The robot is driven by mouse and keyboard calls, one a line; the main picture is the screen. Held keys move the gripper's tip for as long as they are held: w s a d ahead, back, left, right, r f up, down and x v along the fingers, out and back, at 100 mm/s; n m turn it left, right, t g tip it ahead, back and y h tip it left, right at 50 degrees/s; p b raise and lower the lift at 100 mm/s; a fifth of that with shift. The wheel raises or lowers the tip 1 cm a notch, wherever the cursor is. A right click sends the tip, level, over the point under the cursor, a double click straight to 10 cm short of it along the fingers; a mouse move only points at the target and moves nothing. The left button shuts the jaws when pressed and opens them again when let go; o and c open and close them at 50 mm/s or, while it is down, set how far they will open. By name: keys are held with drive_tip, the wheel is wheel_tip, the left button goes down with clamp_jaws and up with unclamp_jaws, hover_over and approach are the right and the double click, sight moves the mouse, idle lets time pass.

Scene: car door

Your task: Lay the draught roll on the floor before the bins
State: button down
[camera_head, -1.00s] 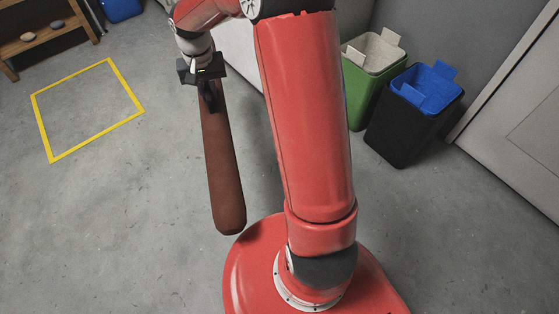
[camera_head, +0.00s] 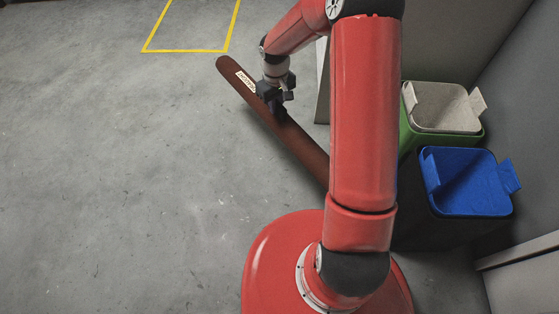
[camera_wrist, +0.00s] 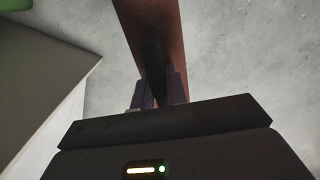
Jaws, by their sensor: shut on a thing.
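The draught roll (camera_head: 304,148) is a long reddish-brown tube with a pale label near its far end. It lies diagonally across the head view, and its near end passes behind my red arm. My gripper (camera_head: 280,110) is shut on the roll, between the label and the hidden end. In the wrist view the roll (camera_wrist: 150,20) runs up from between the fingers (camera_wrist: 160,90). I cannot tell how high it is above the floor (camera_head: 120,170). The bins stand at the right: a green one with a beige top (camera_head: 443,108) and a dark one with a blue top (camera_head: 465,182).
A grey wall (camera_head: 535,130) stands behind the bins. A yellow outlined square (camera_head: 187,50) is on the floor at the top. A pale panel edge (camera_head: 322,85) stands just right of my gripper. The floor at the left is clear.

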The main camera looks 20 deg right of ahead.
wheel_tip(320, 180, down, 22)
drive_tip(key=n+b, duration=0.1)
drive_tip(key=b, duration=0.3)
drive_tip(key=shift+s, duration=0.1)
drive_tip(key=c, duration=1.4)
unclamp_jaws()
